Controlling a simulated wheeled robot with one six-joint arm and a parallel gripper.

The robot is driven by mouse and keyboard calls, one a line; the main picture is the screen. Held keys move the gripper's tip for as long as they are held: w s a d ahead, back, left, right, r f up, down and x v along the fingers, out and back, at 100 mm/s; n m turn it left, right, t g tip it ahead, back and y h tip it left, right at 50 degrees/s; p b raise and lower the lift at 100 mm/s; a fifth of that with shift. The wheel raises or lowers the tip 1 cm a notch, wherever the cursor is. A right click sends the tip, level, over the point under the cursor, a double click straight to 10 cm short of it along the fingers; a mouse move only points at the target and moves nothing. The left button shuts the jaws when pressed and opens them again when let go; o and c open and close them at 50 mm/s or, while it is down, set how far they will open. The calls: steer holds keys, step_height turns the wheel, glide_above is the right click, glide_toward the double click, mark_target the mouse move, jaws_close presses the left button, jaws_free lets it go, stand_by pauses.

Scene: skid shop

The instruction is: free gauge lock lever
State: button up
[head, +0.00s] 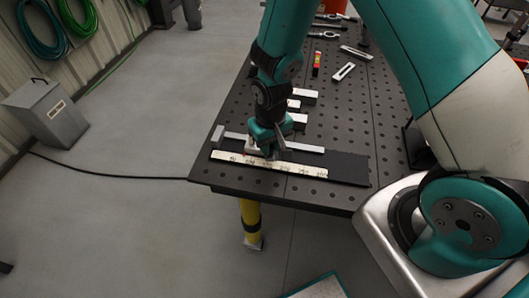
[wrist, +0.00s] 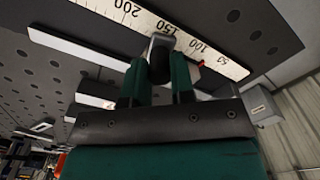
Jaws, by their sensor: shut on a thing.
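The gauge is a flat setup near the front edge of the table, with a cream ruler scale (head: 290,165) along a dark base strip (head: 348,168). A silver bar (head: 308,148) runs behind the scale. My gripper (head: 265,145) is down over the left half of the gauge. A small red mark (wrist: 200,64) shows right of the fingers. The lever's lower part is hidden by the fingers.
The perforated black table (head: 345,110) carries several pale blocks (head: 305,96) behind the gauge. A small level (head: 316,62), a slotted bar (head: 344,71) and wrenches (head: 325,35) lie farther back. A grey bin (head: 50,112) stands on the floor at left.

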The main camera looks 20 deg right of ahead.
steer(key=shift+d, duration=0.1)
steer(key=shift+d, duration=0.75)
stand_by(0.3)
